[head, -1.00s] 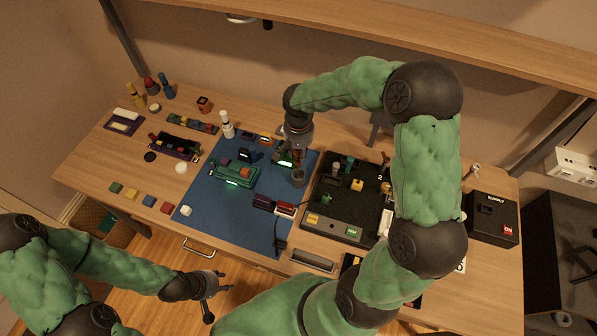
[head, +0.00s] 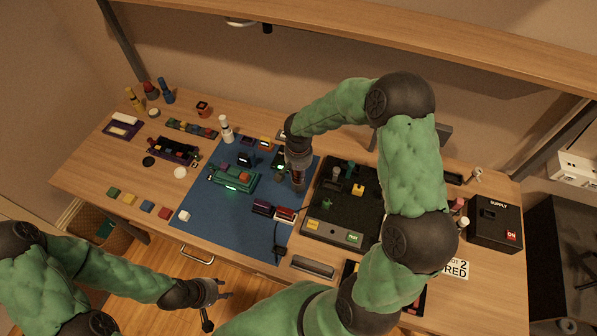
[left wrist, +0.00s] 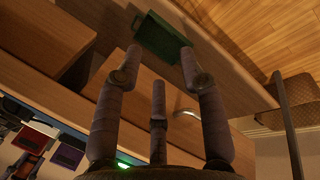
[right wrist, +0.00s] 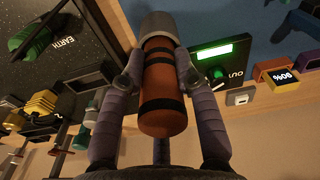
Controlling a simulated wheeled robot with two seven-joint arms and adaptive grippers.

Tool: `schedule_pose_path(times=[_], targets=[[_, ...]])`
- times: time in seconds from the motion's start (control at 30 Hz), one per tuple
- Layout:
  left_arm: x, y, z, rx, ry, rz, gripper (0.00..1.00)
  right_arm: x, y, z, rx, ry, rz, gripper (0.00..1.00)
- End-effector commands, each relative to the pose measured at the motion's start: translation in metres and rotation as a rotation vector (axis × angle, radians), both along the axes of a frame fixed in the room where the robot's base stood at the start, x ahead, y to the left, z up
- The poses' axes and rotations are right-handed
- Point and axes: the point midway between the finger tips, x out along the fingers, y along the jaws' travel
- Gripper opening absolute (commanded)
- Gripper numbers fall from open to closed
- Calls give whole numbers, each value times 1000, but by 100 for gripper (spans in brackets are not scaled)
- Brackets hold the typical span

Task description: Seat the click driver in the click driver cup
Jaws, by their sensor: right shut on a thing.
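The click driver (right wrist: 162,95), an orange cylinder with black bands, is between the fingers of my right gripper (right wrist: 160,70) in the right wrist view. The gripper is shut on it. The grey click driver cup (right wrist: 158,26) is at the driver's far end and lines up with it. I cannot tell how deep the driver sits in it. In the head view my right gripper (head: 298,178) points down at the right edge of the blue mat and mostly hides driver and cup. My left gripper (head: 212,293) is open and empty, off the table's front edge.
A black panel tray (head: 318,228) stands right of the cup. A green device (head: 235,180) and dark red blocks (head: 262,207) lie on the blue mat (head: 215,215). A green-lit display box (right wrist: 222,52) is close beside the cup. A supply box (head: 494,222) stands far right.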

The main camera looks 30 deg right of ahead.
Motion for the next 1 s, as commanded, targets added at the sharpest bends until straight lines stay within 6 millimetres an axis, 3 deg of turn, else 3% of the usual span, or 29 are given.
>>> schedule_pose_path(times=[0.07,0.1,0.17,0.63,1.0], targets=[[0,0,-4,0,0,0,40,0,0,-3,0,0,0,0],[0,0,-3,0,0,0,40,0,0,-3,1,1,0,37],[0,0,-3,0,0,0,40,0,0,-3,1,1,0,54],[0,0,3,0,0,0,40,0,0,4,0,0,0,55],[0,0,13,0,0,0,40,-2,2,73,-1,-3,0,55]])
